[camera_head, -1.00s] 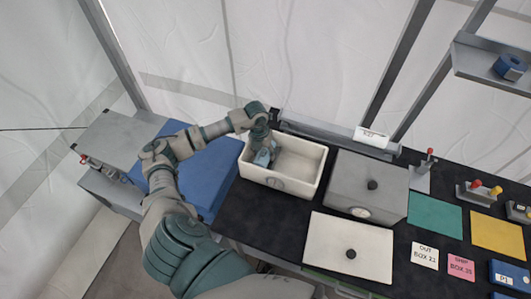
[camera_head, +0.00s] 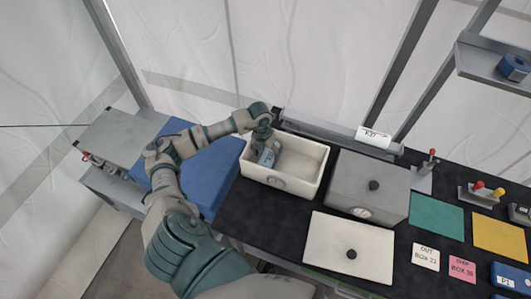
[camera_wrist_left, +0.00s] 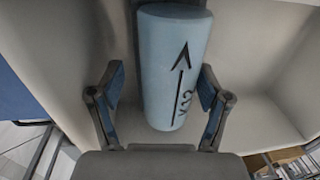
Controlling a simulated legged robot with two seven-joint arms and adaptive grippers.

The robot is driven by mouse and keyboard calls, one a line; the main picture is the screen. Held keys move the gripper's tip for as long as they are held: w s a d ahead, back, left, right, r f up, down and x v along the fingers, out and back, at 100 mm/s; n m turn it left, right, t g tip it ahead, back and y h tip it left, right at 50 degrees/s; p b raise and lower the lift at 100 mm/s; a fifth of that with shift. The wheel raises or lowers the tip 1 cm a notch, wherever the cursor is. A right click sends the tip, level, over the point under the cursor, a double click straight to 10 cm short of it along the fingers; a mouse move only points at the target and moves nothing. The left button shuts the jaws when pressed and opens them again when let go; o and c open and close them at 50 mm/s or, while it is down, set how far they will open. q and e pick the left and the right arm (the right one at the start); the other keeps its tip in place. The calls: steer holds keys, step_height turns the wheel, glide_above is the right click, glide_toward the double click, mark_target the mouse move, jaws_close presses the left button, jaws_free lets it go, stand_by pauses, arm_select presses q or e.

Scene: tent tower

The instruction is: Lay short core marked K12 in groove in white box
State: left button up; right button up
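The short core (camera_wrist_left: 175,75) is a light blue cylinder with a black arrow and a mark that appears to read K12. It lies in the left part of the white box (camera_head: 308,180), and it also shows in the head view (camera_head: 268,157). My left gripper (camera_head: 262,144) is inside the box at the core. In the left wrist view the fingers of my left gripper (camera_wrist_left: 161,82) are spread on either side of the core's near end, with a clear gap on the left. The groove cannot be made out. My right gripper is not in view.
A closed grey box (camera_head: 366,190) stands right of the white box. A white lid (camera_head: 325,240) with a black knob lies in front. A white core (camera_head: 373,137) rests on a rail behind. The white box's right half is empty.

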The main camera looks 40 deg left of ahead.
arm_select(q)
steer(key=shift+d+r, duration=0.2)
steer(key=shift+d, duration=0.2)
steer(key=shift+s+d+r, duration=0.1)
steer(key=shift+d+r, duration=0.05)
steer(key=shift+d, duration=0.2)
steer(key=shift+r, duration=0.1)
steer(key=r, duration=0.2)
steer(key=a+r, duration=0.1)
steer(key=r, duration=0.2)
steer(key=a+r, duration=0.1)
steer(key=r, duration=0.1)
steer(key=shift+r, duration=0.2)
step_height(320, 180, up, 4)
steer(key=shift+s+d, duration=0.1)
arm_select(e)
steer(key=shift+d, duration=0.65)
